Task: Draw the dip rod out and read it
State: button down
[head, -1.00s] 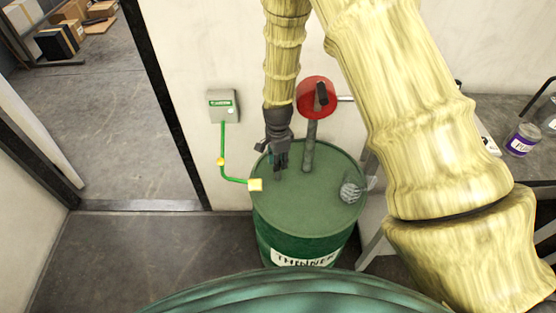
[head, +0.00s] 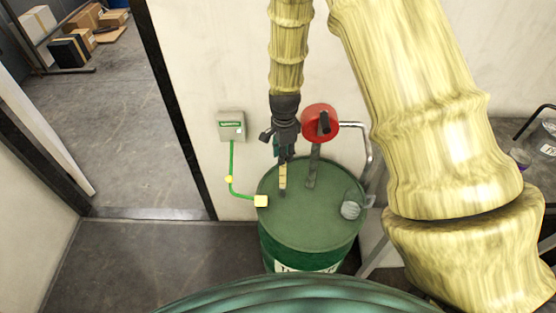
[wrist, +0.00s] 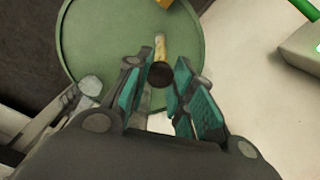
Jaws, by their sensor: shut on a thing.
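The green drum (head: 318,222) stands against the wall, its lid facing up. My gripper (head: 283,156) is above the left part of the lid. It is shut on the dip rod (head: 282,178), whose pale yellow, banded length shows below the fingers. Its lower end is at a dark spot on the lid; I cannot tell whether it is still inside. The wrist view shows the rod's dark round knob (wrist: 161,75) between the teal finger pads, with the yellow rod (wrist: 160,47) running down toward the lid. Marks on the rod are too small to read.
A red-headed pump (head: 320,123) with a grey hose rises from the lid close right of my gripper. A yellow clamp (head: 261,201) on a green cable grips the left rim, leading to a wall box (head: 232,126). A metal can (head: 350,210) sits at the right rim.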

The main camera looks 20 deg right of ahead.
notch_tip(320, 180, up, 16)
jog(key=p, duration=0.7)
jog(key=shift+f, duration=0.25)
jog(key=c, duration=1.2)
grip_release()
jog(key=shift+o, duration=0.2)
notch_tip(320, 180, up, 12)
